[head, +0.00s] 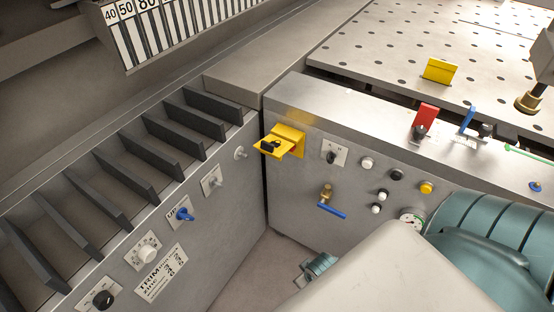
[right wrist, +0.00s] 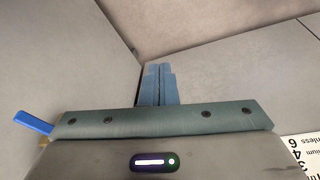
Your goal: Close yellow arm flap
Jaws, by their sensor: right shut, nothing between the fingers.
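A yellow flap (head: 283,138) juts out from the top left of the grey front panel, at the inner corner. Its lower plate sticks out toward me with a small black knob on it, so it stands open. A bit of red shows under its right side. My right gripper (right wrist: 157,84) is shut and empty in the right wrist view, low in the corner between the two grey panels. In the head view my arm hides most of it, well below the flap. The flap does not show in the right wrist view. My left gripper is not in view.
A blue-handled valve (head: 330,210) sits right of and below the flap; knobs and a gauge (head: 412,220) are further right. A side panel (head: 215,225) with dark slats borders the left. A second yellow piece (head: 440,70) and a red flap (head: 425,117) stand on top.

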